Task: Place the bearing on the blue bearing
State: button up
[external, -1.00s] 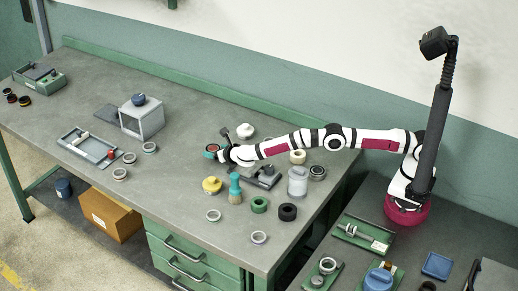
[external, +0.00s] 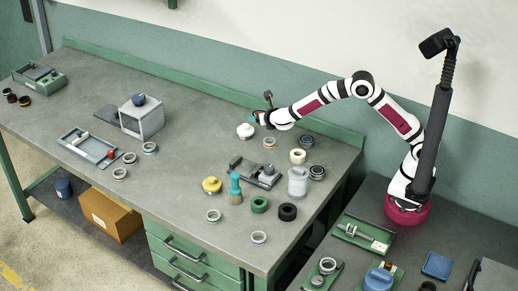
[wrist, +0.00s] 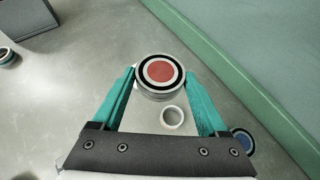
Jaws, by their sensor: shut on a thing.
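My gripper (wrist: 160,88) is shut on a round bearing (wrist: 160,74) with a red centre, a black ring and a pale metal rim. The teal fingers press its two sides, and it is held above the table. In the external view my gripper (external: 257,117) is at the back of the bench, and the bearing is small and hard to make out there.
A pale ring (wrist: 172,117) lies below my gripper. A white round part (external: 245,131) sits near it. Several rings, a grey fixture (external: 256,174) and a grey canister (external: 298,182) stand in front. The green back ledge (external: 330,131) runs behind.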

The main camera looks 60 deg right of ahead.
aim_at(308, 142)
jog(key=s+d+r+m+g+h, duration=0.1)
jog(key=s+d+m+g+h, duration=0.2)
jog(key=s, duration=0.4)
jog(key=s+d+m+g+h, duration=0.1)
jog(key=s+d+m, duration=0.1)
jog(key=s+d, duration=0.4)
jog(key=f, duration=0.3)
jog(key=s+f, duration=0.1)
jog(key=f, duration=0.4)
jog(key=shift+s+a+f, duration=0.2)
jog(key=shift+s+f, duration=0.15)
jog(key=shift+f, duration=0.4)
